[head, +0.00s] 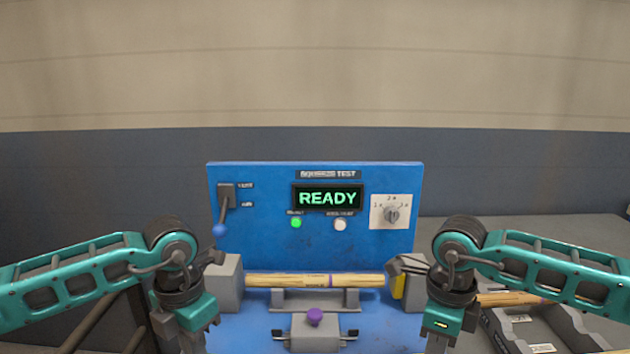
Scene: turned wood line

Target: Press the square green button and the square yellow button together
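A yellow patch (398,286), seemingly the yellow button, shows on the grey block (414,290) at the right end of the blue machine. The matching grey block (230,283) stands at the left end. No square green button shows; whether the left block or my arm hides it I cannot tell.
A wooden rod (315,280) lies between the blocks, behind a purple knob (315,316). A grey tray (525,330) stands right.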

